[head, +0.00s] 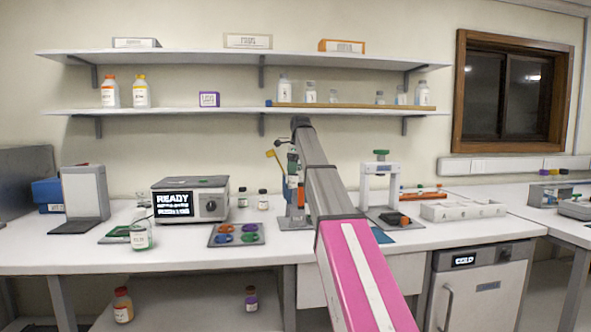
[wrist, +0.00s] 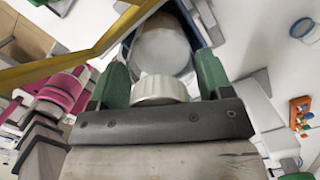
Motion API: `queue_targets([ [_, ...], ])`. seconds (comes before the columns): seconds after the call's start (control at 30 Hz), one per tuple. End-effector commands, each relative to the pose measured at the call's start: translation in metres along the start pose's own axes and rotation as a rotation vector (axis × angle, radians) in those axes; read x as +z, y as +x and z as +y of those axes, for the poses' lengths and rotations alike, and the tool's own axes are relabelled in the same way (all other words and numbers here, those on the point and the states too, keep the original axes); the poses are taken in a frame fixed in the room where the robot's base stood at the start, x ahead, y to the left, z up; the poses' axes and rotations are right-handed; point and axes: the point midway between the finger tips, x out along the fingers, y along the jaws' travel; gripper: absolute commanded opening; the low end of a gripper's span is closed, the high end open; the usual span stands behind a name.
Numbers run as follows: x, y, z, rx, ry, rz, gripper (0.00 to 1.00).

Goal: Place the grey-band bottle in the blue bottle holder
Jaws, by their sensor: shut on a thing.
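In the wrist view, my gripper (wrist: 160,68) has its two green fingers closed on a bottle with a ridged white cap (wrist: 160,90). The bottle's pale rounded body (wrist: 163,48) points away from the camera. Its band is not visible, so I cannot confirm that it is the grey-band bottle. A dark blue edge (wrist: 187,22), which may be the blue bottle holder, surrounds the far part of the bottle. I cannot tell whether the bottle is inside it or above it. In the head view my arm hides the gripper and the held bottle.
A yellow bar (wrist: 70,68) lies close to the left finger in the wrist view. In the head view, a tray with coloured rings (head: 236,235) and a READY machine (head: 190,199) stand left of my arm. A press-like stand (head: 380,183) and a white tray (head: 462,210) are right.

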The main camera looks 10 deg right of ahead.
Motion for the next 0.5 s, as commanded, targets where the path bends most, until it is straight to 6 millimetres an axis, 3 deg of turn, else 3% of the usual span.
queue_targets([
  [0.5, -0.0008, 0.0073, -0.0001, -0.001, 0.0, 0.0, 0.35],
])
